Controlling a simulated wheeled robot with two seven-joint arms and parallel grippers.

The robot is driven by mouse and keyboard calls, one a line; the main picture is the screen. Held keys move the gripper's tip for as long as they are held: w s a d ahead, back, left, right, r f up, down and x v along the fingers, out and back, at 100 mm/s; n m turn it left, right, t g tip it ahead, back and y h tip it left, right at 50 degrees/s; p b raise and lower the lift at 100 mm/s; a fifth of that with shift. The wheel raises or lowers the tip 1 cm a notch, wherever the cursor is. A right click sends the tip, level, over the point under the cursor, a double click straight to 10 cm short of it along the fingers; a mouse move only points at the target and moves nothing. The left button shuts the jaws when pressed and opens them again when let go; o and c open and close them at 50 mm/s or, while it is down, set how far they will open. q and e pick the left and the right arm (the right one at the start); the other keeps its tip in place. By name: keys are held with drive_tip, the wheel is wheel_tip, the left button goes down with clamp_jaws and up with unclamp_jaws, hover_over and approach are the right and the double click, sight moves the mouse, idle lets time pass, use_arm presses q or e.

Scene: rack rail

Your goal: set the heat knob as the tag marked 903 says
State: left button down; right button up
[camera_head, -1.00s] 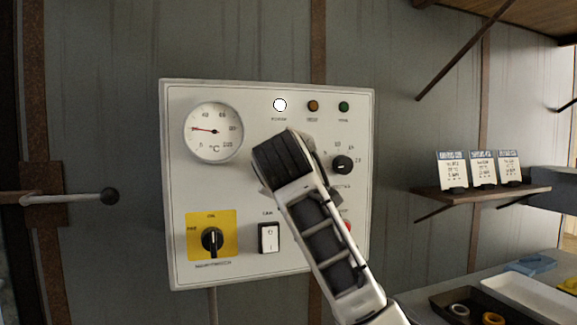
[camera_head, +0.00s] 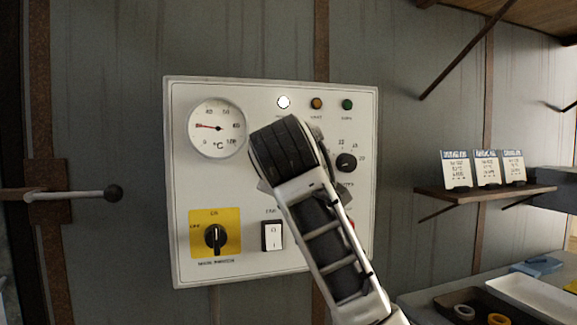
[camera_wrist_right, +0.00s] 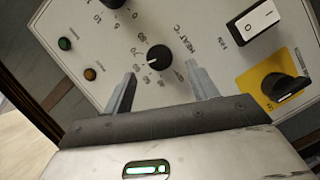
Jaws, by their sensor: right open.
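The heat knob (camera_wrist_right: 160,57) is black, with a white pointer mark on its left side in the right wrist view. Its scale numbers are too small to read surely. My right gripper (camera_wrist_right: 163,80) is open, its two fingers apart on either side below the knob in that view, with nothing between them. In the head view my right arm (camera_head: 290,160) covers the knob. Three white tags (camera_head: 454,168) (camera_head: 486,167) (camera_head: 513,166) stand on a shelf at the right; their writing is too small to tell which is 903. My left gripper is out of view.
The white panel (camera_head: 184,170) also carries a dial gauge (camera_head: 217,128), lamps, another black knob (camera_head: 347,162), a fan rocker switch (camera_head: 272,236) and a yellow-backed main switch (camera_head: 215,237). A shelf (camera_head: 487,195) and trays (camera_head: 535,295) are at the right. A lever (camera_head: 85,196) is at left.

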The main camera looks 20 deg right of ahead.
use_arm(q)
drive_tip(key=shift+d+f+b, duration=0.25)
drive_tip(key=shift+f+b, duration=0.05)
drive_tip(key=shift+b, duration=0.6)
use_arm(e)
drive_tip(key=v, duration=1.1)
drive_tip(key=shift+s, duration=0.2)
drive_tip(key=w+f+y, duration=0.1)
drive_tip(key=w+f, duration=0.2)
drive_tip(key=f, duration=0.4)
drive_tip(key=w+f+g+y, duration=0.1)
drive_tip(key=w+f, duration=0.1)
drive_tip(key=f, duration=0.4)
drive_tip(key=w+f+y, duration=0.1)
drive_tip(key=w+f, duration=0.2)
drive_tip(key=f, duration=0.4)
wheel_tip(320, 180, down, 19)
drive_tip(key=s+m+g+y, duration=0.1)
drive_tip(key=s+g+y, duration=0.1)
drive_tip(key=s, duration=0.1)
drive_tip(key=s+d+f+m+g+y, duration=0.2)
drive_tip(key=s+f+m, duration=0.4)
drive_tip(key=s+f, duration=1.6)
drive_tip(key=shift+s+y, duration=0.6)
drive_tip(key=shift+s, duration=0.15)
